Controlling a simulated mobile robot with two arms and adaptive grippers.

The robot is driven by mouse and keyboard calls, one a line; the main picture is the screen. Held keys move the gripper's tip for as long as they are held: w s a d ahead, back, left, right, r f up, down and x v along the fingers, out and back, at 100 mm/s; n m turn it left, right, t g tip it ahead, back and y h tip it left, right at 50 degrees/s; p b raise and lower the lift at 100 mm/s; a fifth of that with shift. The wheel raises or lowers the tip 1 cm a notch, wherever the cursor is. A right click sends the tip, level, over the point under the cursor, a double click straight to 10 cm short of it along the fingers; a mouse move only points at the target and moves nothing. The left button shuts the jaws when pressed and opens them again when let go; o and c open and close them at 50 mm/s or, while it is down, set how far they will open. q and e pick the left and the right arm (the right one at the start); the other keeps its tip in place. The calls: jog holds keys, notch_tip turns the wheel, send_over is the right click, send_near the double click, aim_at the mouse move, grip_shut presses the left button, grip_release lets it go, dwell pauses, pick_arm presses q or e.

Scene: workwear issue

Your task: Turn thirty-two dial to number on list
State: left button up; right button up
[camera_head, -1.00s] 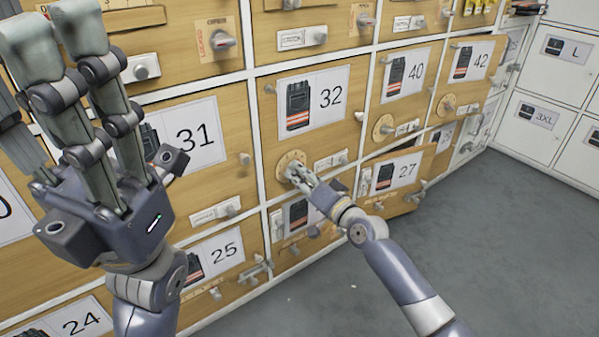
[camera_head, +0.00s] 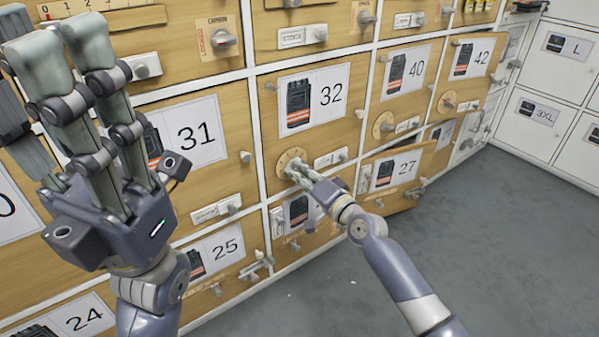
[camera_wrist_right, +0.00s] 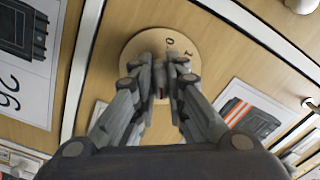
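The door marked 32 (camera_head: 352,135) has a card showing a dark vest with orange stripes. Its round wooden dial (camera_head: 290,157) is at the door's lower left. No list is readable.
Doors 31 (camera_head: 205,165), 40 (camera_head: 428,65) and 42 (camera_head: 490,75) surround door 32. Door 27 (camera_head: 420,190) stands ajar at lower right, near my right forearm. White lockers (camera_head: 540,120) stand at the right. Grey floor (camera_head: 500,260) is clear.

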jog(key=o, duration=0.4)
jog(key=shift+d, duration=0.1)
jog(key=v, duration=1.2)
